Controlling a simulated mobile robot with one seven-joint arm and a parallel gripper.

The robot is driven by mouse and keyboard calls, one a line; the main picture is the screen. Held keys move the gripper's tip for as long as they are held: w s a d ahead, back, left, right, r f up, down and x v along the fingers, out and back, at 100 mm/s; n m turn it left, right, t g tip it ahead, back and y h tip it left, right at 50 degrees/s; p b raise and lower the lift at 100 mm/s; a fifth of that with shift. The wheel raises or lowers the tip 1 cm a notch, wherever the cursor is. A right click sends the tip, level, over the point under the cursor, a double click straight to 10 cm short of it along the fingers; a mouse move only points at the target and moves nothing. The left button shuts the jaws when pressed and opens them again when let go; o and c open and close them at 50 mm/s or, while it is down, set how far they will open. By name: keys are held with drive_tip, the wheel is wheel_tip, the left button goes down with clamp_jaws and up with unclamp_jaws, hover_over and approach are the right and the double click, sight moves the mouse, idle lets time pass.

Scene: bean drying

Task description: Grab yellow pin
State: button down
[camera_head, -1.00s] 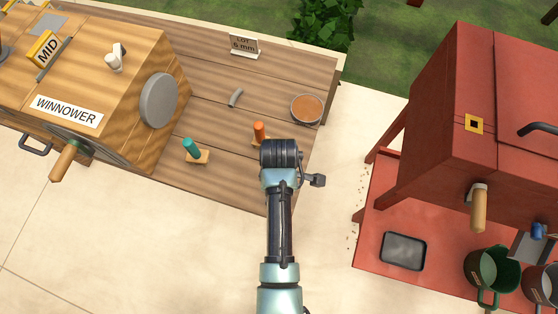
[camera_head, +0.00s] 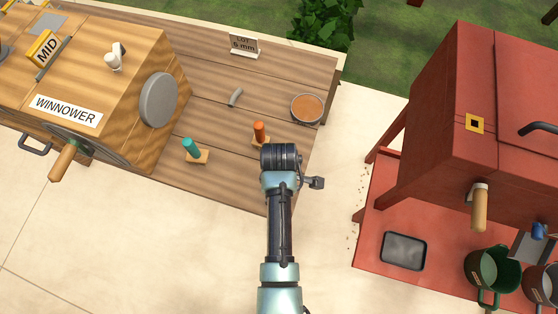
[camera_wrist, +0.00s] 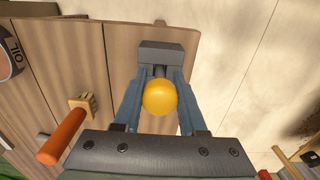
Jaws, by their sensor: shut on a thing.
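In the wrist view the round end of the yellow pin (camera_wrist: 159,98) shows between the two blue-grey fingers of my gripper (camera_wrist: 159,80). The gripper is shut on it. The rest of the pin is hidden behind its own round end, so I cannot tell whether it stands in a base or is lifted. In the head view the end of my arm covers the yellow pin and the fingers, near the front right edge of the wooden table (camera_head: 230,190).
An orange pin (camera_head: 259,132) on a wooden base stands just left of my arm's end; it also shows in the wrist view (camera_wrist: 62,137). A teal pin (camera_head: 191,148) stands further left. The winnower (camera_head: 100,85) is left, a red machine (camera_head: 480,110) right.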

drive_tip(key=shift+r, duration=0.15)
wheel_tip(320, 180, up, 10)
drive_tip(key=shift+f+p, duration=0.1)
drive_tip(key=shift+p, duration=0.35)
